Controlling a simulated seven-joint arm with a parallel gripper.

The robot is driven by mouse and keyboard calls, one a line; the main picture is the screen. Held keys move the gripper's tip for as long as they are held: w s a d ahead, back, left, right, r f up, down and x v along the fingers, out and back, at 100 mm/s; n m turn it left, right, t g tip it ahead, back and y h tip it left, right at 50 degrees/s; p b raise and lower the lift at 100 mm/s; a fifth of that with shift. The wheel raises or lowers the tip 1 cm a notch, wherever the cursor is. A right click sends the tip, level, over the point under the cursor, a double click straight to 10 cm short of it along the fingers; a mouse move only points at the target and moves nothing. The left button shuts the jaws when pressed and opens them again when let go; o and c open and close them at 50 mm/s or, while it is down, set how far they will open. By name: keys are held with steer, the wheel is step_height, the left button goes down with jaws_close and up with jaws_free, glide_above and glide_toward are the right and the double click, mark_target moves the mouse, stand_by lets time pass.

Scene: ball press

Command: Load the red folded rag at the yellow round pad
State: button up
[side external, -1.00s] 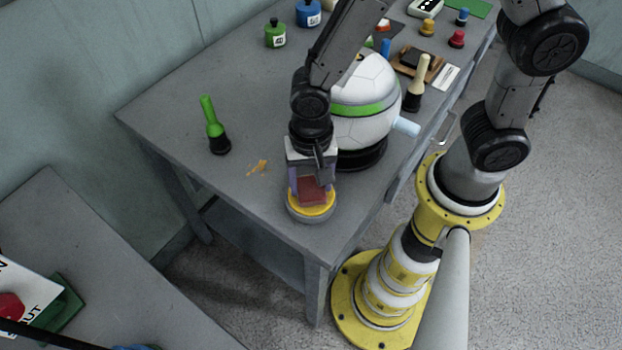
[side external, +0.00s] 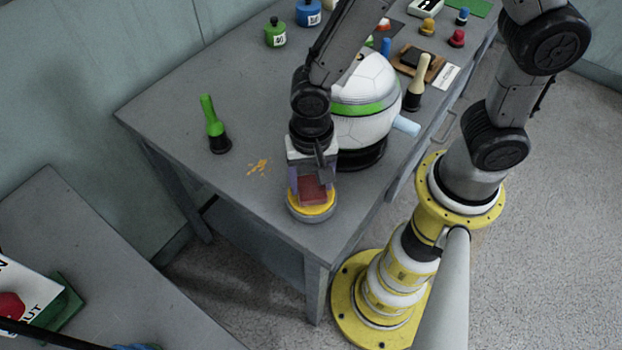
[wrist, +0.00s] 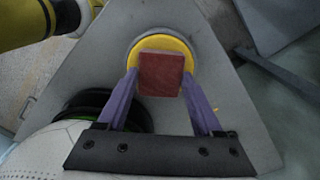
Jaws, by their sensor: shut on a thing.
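The red folded rag (side external: 312,190) is a small dark-red block between the purple fingers of my gripper (side external: 308,187), at the near corner of the table. It also shows in the wrist view (wrist: 160,75), with a finger at each side. My gripper (wrist: 161,88) is shut on it. The yellow round pad (side external: 311,211) is a yellow disc on a grey round base, directly under the rag. In the wrist view the pad (wrist: 138,47) shows around the rag's far edge and sides. I cannot tell whether the rag touches the pad.
A white ball with a green band (side external: 362,108) stands on a black base close beside my gripper. A green-handled tool (side external: 213,126) stands to the left, near an orange splatter (side external: 258,167). A cream-handled tool (side external: 417,84) stands at right. The table's left middle is clear.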

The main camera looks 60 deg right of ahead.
mark_target(311, 186)
steer(key=shift+r, duration=3.45)
steer(key=w+d+f+n, duration=0.2)
steer(key=w+d+n, duration=0.3)
steer(key=w, duration=0.8)
steer(key=w+d+n, duration=0.4)
steer(key=w+d, duration=0.2)
steer(key=d, duration=0.5)
steer(key=shift+w+f, duration=0.15)
steer(key=shift+f, duration=0.2)
